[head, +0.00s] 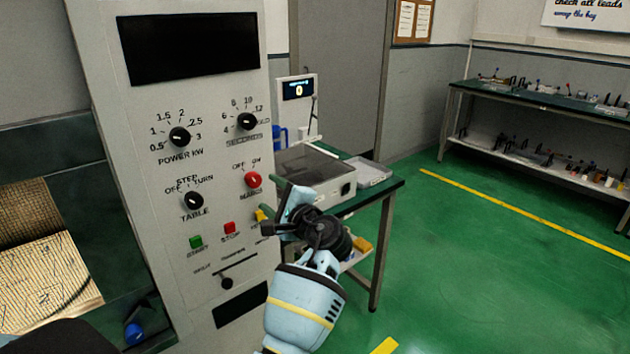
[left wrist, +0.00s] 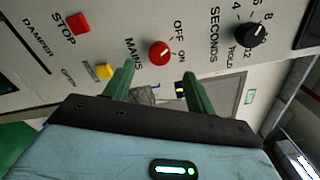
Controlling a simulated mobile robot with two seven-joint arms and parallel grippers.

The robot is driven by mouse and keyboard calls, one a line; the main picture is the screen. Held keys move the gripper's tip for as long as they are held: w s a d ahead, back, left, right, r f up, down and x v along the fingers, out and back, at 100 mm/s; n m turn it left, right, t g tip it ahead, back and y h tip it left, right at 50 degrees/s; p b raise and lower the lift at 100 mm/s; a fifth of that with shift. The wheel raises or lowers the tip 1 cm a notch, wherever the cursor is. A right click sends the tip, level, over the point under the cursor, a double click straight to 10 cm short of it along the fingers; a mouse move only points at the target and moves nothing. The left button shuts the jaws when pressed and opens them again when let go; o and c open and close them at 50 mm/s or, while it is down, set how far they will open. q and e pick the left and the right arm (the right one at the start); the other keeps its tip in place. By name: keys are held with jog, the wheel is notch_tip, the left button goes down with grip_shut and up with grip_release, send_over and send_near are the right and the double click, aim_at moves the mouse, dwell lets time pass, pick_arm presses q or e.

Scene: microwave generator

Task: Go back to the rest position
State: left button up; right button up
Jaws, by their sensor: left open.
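My left gripper (head: 285,222) is in front of the grey control panel (head: 215,105), near its right edge and below the red MAINS knob (head: 253,180). In the left wrist view the gripper's two green fingers (left wrist: 158,88) are spread apart with nothing between them. The MAINS knob (left wrist: 160,53) lies just beyond the fingers there. The yellow button (head: 262,214) is partly behind the gripper in the head view. I cannot tell whether any finger touches the panel. My right gripper is not in view.
A green-topped bench (head: 385,188) with a clear-lidded box (head: 318,178) stands behind my arm. Shelves (head: 540,105) with small parts stand far right. The green floor (head: 480,270) at the right is clear. A lined chamber (head: 45,260) opens at the left.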

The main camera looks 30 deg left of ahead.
pick_arm(q)
jog(key=shift+d, duration=0.1)
jog(key=s+d+f+t+h, duration=0.1)
jog(key=s+d+f+h, duration=0.25)
jog(key=f, duration=0.65)
jog(key=s+d+f+t+h, duration=0.15)
jog(key=s+f+h, duration=0.3)
jog(key=f, duration=0.55)
jog(key=s+d+f+t+h, duration=0.1)
jog(key=s+d+f+h, duration=0.3)
jog(key=f, duration=0.6)
jog(key=s+d+f+n+h, duration=0.2)
jog(key=s+d+f, duration=0.1)
jog(key=s, duration=0.5)
jog(key=s+d+f+n+g+h, duration=0.1)
jog(key=s+d+f+n+h, duration=0.1)
jog(key=s, duration=0.7)
jog(key=s+d+f+n+h, duration=0.2)
jog(key=s+d+f+n, duration=0.1)
jog(key=s, duration=0.6)
jog(key=shift+s+d+f+n+g+h, duration=0.2)
jog(key=shift+d+f+n+g+h, duration=0.15)
jog(key=shift+d+f, duration=0.4)
jog(key=shift+r, duration=0.1)
